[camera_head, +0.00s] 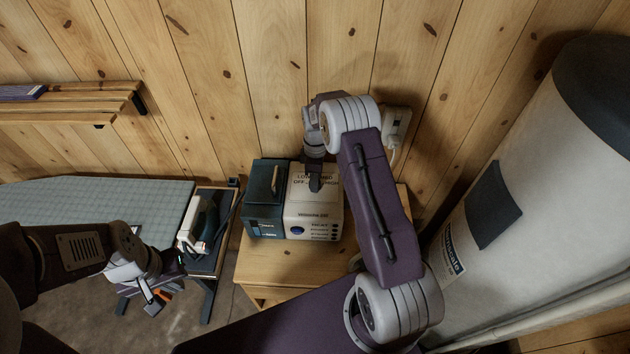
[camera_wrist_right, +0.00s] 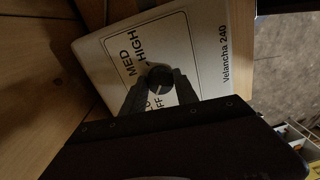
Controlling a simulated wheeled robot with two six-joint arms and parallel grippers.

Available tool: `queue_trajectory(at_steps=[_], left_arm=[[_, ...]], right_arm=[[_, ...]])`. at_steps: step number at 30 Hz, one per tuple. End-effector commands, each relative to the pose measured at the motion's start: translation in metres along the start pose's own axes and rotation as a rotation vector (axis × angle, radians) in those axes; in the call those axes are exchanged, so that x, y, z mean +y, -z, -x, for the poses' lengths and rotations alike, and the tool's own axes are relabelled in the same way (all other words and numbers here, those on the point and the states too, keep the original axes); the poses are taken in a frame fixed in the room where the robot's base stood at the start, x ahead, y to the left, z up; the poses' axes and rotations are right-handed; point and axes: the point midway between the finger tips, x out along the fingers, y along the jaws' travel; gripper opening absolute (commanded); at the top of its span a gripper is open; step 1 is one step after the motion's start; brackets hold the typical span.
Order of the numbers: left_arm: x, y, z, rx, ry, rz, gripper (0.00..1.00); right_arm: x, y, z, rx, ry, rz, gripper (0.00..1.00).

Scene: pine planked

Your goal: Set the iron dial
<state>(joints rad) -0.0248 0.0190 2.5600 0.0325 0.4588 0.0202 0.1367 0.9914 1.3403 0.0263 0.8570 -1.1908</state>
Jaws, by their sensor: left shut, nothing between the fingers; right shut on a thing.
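The dial (camera_wrist_right: 159,77) is a small round black knob on the white box (camera_head: 313,209), which is printed OFF, LOW, MED and HIGH on top. My right gripper (camera_head: 315,184) reaches down onto the box's top. In the right wrist view, my right gripper (camera_wrist_right: 160,88) has its two dark fingers shut on either side of the dial. The fingers partly cover LOW and OFF; MED and HIGH are readable. I cannot tell which word the dial points to. My left gripper (camera_head: 151,290) is shut and empty at the lower left, well away from the box.
A dark green box (camera_head: 264,199) with a handle stands against the white box's left side on a wooden table (camera_head: 272,262). A white and dark iron (camera_head: 197,225) rests by the grey gridded board (camera_head: 110,205). A large white tank (camera_head: 535,180) stands close on the right.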

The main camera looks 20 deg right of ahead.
Motion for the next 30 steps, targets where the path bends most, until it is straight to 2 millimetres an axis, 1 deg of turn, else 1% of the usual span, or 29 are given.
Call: queue_trajectory(at_steps=[6,13,18,30], left_arm=[[-0.0001,-0.0003,-0.003,0.0,0.0,0.0,0.0],[-0.0001,-0.0004,-0.0042,0.0,0.0,0.0,0.0],[-0.0001,-0.0005,-0.0046,0.0,0.0,0.0,0.0],[-0.0001,-0.0005,-0.0046,0.0,0.0,0.0,0.0]], right_arm=[[0.0001,-0.0006,-0.0004,-0.009,0.002,0.146,0.0],[0.0007,-0.0004,0.0001,-0.014,0.001,0.246,0.0],[0.001,-0.0004,0.0003,-0.016,0.0,0.284,0.0],[0.0014,-0.0003,0.0008,-0.017,-0.001,0.298,0.0]])
